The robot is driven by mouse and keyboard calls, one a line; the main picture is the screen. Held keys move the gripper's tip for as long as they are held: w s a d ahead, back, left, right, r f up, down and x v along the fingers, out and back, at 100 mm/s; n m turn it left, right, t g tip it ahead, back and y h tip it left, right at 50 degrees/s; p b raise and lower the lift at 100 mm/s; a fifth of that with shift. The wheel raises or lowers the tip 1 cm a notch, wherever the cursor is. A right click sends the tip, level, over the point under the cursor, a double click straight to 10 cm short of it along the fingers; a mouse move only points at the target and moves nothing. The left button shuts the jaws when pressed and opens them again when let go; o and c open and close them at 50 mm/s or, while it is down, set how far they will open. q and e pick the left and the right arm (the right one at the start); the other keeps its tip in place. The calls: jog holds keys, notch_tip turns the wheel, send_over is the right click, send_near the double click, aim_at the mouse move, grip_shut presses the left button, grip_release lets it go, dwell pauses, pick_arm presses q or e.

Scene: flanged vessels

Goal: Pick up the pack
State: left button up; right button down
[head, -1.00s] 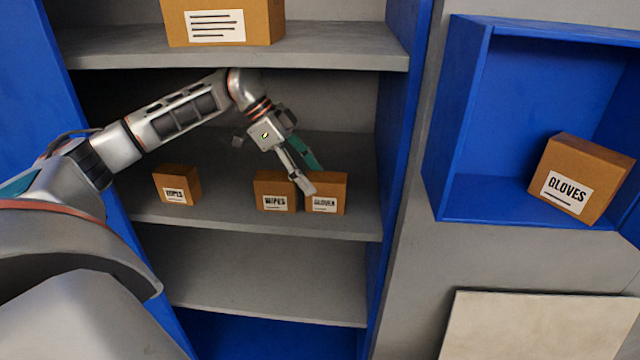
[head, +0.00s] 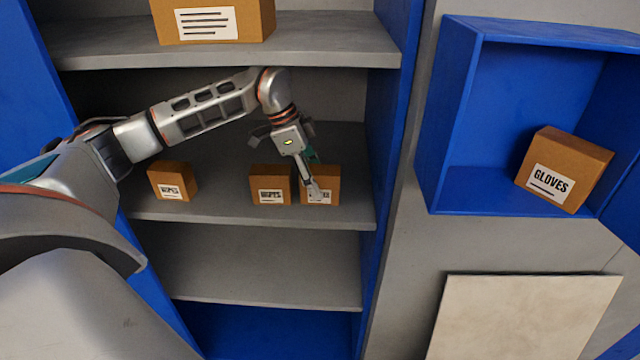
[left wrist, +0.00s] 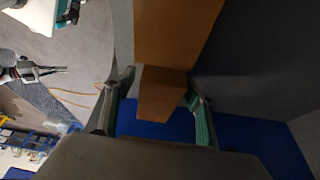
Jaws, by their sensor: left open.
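Three small brown packs stand on the middle shelf in the head view: one at the left (head: 172,181), a middle pack (head: 270,184) and a right pack (head: 327,175). Their labels are hard to read. My left gripper (head: 314,188) is open and points down at the right pack, with its fingers covering part of the front. In the left wrist view brown pack surfaces (left wrist: 164,92) show between the two spread fingers (left wrist: 158,88); contact cannot be told. A small grey gripper-like shape (left wrist: 38,70) at that view's left edge seems to be my right gripper; its jaws are unclear.
A larger brown box (head: 212,20) stands on the upper shelf (head: 330,48), above my left arm. A tilted GLOVES box (head: 563,169) rests in the blue cubby (head: 455,125) at right. The blue shelf side wall (head: 393,120) is close right of the right pack. The lower shelf (head: 265,265) is empty.

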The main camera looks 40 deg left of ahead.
aim_at(336, 189)
pick_arm(q)
jog(key=w+d, duration=0.2)
jog(key=d, duration=0.1)
jog(key=shift+d, duration=0.3)
jog(key=shift+p+x, duration=0.4)
jog(key=shift+x, duration=0.75)
jog(key=shift+f, duration=0.35)
jog(key=shift+c, duration=0.3)
jog(key=c, duration=1.2)
